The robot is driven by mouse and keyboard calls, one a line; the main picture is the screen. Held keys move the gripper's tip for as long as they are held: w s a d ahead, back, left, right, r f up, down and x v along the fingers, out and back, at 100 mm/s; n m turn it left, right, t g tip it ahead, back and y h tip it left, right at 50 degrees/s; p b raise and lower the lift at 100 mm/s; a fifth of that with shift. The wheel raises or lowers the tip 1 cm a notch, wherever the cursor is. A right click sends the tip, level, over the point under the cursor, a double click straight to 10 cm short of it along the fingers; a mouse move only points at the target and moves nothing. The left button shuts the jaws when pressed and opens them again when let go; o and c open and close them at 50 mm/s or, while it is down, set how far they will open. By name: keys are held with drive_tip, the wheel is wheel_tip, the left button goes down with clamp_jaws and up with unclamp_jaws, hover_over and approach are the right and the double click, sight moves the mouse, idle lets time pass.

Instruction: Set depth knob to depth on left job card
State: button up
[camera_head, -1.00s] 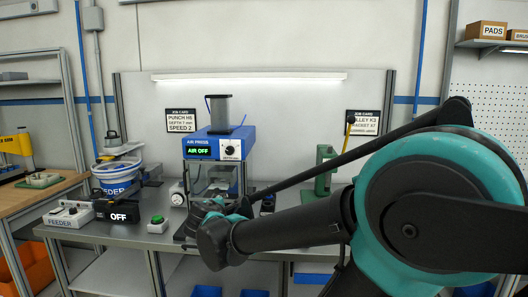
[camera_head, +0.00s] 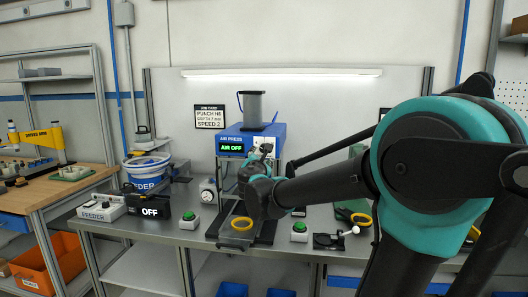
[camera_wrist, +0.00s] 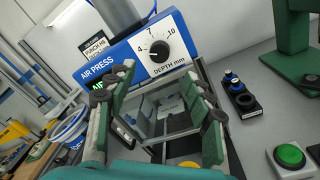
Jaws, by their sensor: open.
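The blue air press (camera_head: 232,133) stands on the bench with its display reading AIR OFF. The left job card (camera_head: 209,116) on the wall reads PUNCH H6, DEPTH 7 mm, SPEED 2. The black depth knob (camera_wrist: 159,50) is on a white dial marked 4, 7, 10 and DEPTH mm in the wrist view; its exact setting is too small to tell. In the head view my gripper (camera_head: 262,160) is in front of the press.
A feeder bowl (camera_head: 147,172), a feeder control box (camera_head: 101,208) and an OFF display (camera_head: 148,206) stand left of the press. A green stand (camera_wrist: 290,45) is at right.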

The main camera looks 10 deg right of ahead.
drive_tip(key=x, duration=0.9)
drive_tip(key=shift+w, duration=0.25)
drive_tip(key=shift+c, duration=0.4)
drive_tip(key=c, duration=1.1)
drive_tip(key=m, duration=1.2)
drive_tip(key=shift+f+t+h, duration=0.2)
drive_tip(key=shift+t+h, duration=0.1)
drive_tip(key=shift+h, duration=0.1)
